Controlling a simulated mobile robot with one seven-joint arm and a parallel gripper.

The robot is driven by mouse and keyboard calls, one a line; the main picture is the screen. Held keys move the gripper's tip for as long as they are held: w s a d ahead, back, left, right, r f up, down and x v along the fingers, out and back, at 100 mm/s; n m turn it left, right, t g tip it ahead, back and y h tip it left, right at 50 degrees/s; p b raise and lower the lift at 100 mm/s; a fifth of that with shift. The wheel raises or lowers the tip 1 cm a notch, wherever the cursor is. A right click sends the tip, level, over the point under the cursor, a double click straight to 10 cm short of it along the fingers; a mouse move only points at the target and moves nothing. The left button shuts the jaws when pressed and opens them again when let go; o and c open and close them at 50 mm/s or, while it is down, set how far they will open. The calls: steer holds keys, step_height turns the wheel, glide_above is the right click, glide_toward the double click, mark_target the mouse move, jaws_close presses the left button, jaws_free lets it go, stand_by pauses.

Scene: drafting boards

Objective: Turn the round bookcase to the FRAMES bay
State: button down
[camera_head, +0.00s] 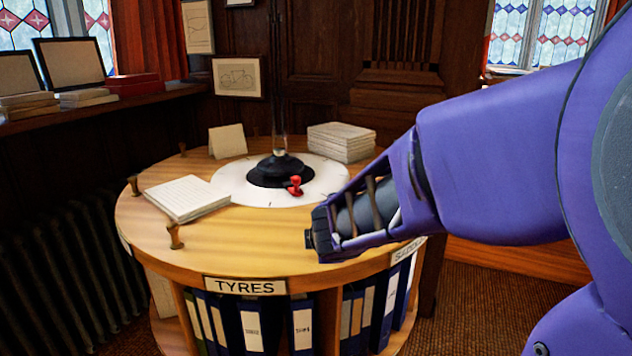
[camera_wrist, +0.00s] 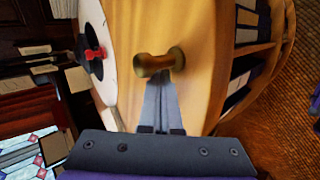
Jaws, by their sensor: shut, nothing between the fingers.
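The round bookcase (camera_head: 150,218) has a light wooden top. Its TYRES label (camera_head: 245,287) faces me, and a partly hidden label starting "SADD" (camera_head: 405,250) is to its right. No FRAMES label shows. Brass pegs stand around the rim, one at the front left (camera_head: 175,236). A red pointer (camera_head: 296,184) sits by the black central base on a white dial (camera_head: 225,180). My gripper (camera_wrist: 160,88) is shut and empty over the top. In the wrist view its fingertips are close beside a brass peg (camera_wrist: 155,65); I cannot tell whether they touch.
A stack of paper (camera_head: 187,198), a folded card (camera_head: 228,141) and a pile of white books (camera_head: 341,141) lie on the top. Binders (camera_head: 252,325) fill the bay below. A radiator (camera_head: 55,270) stands left. Carpet (camera_head: 480,310) is clear at right.

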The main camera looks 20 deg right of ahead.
steer(key=shift+r, duration=0.4)
steer(key=shift+n+y, duration=0.3)
steer(key=shift+y, duration=0.1)
steer(key=d, duration=0.6)
steer(key=shift+w, duration=0.3)
steer(key=shift+f, duration=0.1)
steer(key=shift+w+d, duration=0.2)
steer(key=shift+d, duration=0.45)
steer(key=shift+w+d, duration=0.15)
steer(key=shift+d, duration=0.5)
steer(key=shift+a, duration=0.1)
steer(key=shift+s+a+r+p, duration=0.3)
steer(key=shift+a+r+p, duration=0.3)
steer(key=shift+p, duration=0.2)
